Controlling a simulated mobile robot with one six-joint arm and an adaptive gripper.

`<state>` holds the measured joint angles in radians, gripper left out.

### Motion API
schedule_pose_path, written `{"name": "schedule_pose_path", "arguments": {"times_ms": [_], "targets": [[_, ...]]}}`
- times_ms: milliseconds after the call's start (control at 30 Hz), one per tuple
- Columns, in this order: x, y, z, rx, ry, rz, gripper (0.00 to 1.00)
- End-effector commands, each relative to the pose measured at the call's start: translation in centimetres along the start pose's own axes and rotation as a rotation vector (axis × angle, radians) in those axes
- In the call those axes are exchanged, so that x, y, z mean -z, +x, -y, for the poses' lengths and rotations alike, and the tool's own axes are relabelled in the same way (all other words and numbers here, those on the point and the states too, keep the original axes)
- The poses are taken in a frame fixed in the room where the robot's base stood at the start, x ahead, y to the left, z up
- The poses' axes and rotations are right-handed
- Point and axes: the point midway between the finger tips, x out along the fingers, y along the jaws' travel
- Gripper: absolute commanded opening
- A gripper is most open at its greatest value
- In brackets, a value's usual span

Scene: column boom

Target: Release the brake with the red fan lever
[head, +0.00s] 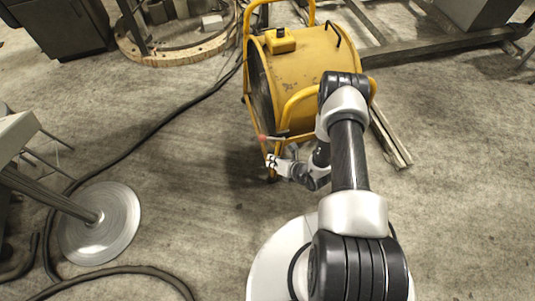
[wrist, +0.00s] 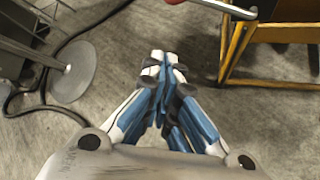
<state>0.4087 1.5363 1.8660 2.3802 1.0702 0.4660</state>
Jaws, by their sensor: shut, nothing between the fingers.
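The yellow drum fan (head: 312,75) stands on the floor inside a yellow tube frame, beyond my arm. The fan lever shows as a small red tip (head: 262,138) at the lower left front of the frame. In the wrist view the lever (wrist: 232,9) is a grey rod at the top right, with a reddish end, near the yellow frame (wrist: 236,48). My gripper (head: 271,160) is just below the lever tip in the head view. In the wrist view my gripper (wrist: 165,60) is shut and empty, with a visible gap to the lever.
A round metal stand base (head: 100,222) and black cables (head: 135,150) lie on the left. A wooden ring (head: 180,50) is at the back left. A beam (head: 390,138) lies right of the fan. The floor between the stand and fan is mostly clear.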

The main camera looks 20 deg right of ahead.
Motion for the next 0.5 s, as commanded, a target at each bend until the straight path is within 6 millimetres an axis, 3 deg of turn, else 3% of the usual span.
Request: {"name": "schedule_pose_path", "arguments": {"times_ms": [400, 467, 500], "targets": [[0.3, 8.6, 0.1, -0.004, -0.005, 0.000, 0.00], [0.2, 9.7, 0.1, -0.003, -0.004, 0.001, 0.00], [-0.8, 9.3, 0.1, -0.001, -0.002, 0.005, 0.00]]}}
